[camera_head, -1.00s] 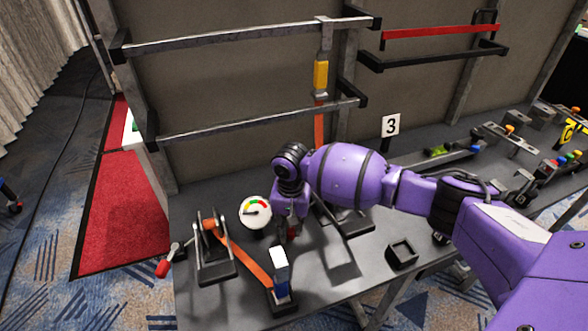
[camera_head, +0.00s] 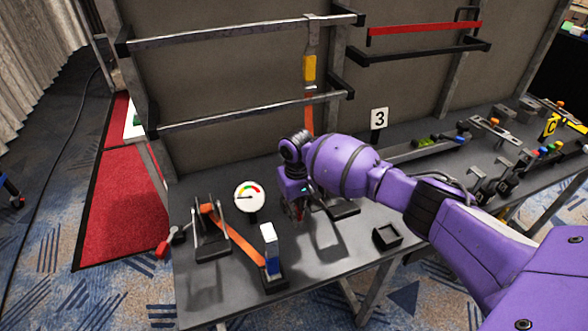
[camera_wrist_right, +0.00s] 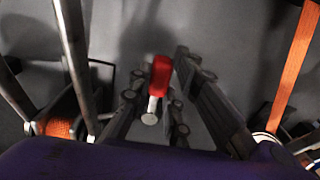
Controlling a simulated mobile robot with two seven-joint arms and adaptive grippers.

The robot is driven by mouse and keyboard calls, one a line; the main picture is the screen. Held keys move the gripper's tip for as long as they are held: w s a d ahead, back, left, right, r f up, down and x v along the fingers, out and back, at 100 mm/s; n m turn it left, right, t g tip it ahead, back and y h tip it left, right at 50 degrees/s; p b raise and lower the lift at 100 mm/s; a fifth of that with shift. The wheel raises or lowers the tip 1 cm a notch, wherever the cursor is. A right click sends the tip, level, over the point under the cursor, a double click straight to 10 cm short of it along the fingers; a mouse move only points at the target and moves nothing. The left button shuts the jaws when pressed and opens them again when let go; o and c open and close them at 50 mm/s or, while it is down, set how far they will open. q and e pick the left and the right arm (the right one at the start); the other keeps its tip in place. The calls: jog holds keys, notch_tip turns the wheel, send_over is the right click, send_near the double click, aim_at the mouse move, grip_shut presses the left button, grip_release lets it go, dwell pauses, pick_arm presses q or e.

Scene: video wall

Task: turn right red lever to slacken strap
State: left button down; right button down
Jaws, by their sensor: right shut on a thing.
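My right gripper (camera_head: 297,207) is low over the table, just right of the round gauge. In the right wrist view its fingers (camera_wrist_right: 160,80) are on both sides of a red lever handle (camera_wrist_right: 161,73) with a pale round end, and are shut on it. In the head view the gripper and wrist hide this lever. An orange strap (camera_wrist_right: 297,65) runs down the right side of the wrist view. In the head view an orange vertical strap (camera_head: 309,112) hangs on the wall below a yellow part (camera_head: 309,68). My left gripper is not in view.
The white gauge (camera_head: 249,196) stands left of my gripper. A small black open box (camera_head: 387,237) sits to the right.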

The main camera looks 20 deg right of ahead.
jog(key=shift+w+d+n, duration=0.15)
jog(key=shift+d+n, duration=0.55)
jog(key=shift+n, duration=0.4)
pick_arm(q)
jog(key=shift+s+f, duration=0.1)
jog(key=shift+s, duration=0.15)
pick_arm(e)
jog(key=shift+w+d+n, duration=0.1)
jog(key=shift+d+n, duration=0.3)
jog(key=shift+n, duration=0.3)
jog(key=c, duration=1.6)
grip_release()
jog(key=shift+c, duration=0.2)
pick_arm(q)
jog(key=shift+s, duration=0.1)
